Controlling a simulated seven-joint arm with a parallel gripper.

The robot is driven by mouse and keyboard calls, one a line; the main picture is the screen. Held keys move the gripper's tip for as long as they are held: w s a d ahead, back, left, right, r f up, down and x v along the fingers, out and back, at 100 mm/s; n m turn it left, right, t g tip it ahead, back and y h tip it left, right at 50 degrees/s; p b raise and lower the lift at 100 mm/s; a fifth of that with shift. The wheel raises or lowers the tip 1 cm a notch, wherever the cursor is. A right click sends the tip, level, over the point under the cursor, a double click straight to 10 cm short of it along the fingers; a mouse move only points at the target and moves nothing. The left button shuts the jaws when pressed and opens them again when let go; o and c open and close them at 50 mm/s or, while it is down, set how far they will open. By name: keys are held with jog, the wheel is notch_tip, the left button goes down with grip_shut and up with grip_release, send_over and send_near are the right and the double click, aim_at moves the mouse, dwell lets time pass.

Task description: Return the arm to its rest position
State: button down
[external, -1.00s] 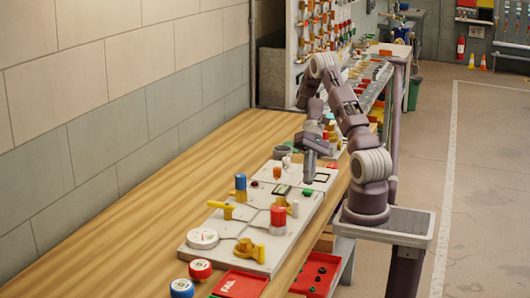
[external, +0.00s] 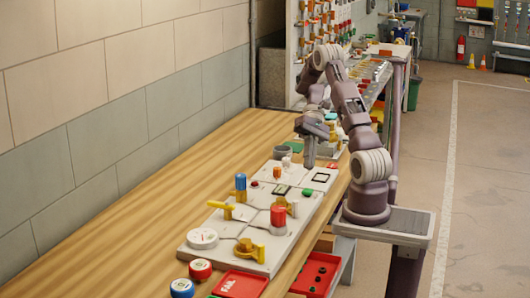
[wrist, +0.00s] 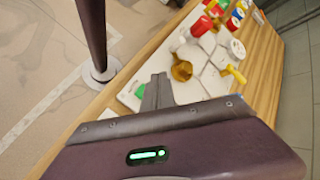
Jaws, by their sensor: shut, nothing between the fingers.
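My gripper (external: 309,163) points down above the far right part of the pale valve board (external: 225,238) in the external view. Its fingers are together and hold nothing. My arm is bent, with its elbow raised above the bench's right edge. In the wrist view my gripper (wrist: 160,80) shows as a narrow grey pair of fingers over the board, close to a green piece (wrist: 196,90).
The board carries a red cylinder (external: 278,216), a blue-topped cylinder (external: 240,187), a white gauge (external: 202,238) and yellow valve handles. A red tray (external: 240,284) lies at the front. The wooden bench (external: 150,205) is clear on the left.

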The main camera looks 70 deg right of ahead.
jog(key=s+a+r+n+t+h, duration=0.3)
jog(key=a+r+h, duration=0.1)
jog(key=a+r, duration=0.2)
jog(key=s+a+r+n+t+h, duration=0.3)
jog(key=s+a+r+t+h, duration=0.1)
jog(key=a+r, duration=0.3)
jog(key=shift+a+r+n+t+h, duration=0.3)
jog(key=shift+a+h, duration=0.2)
jog(key=shift+a, duration=0.7)
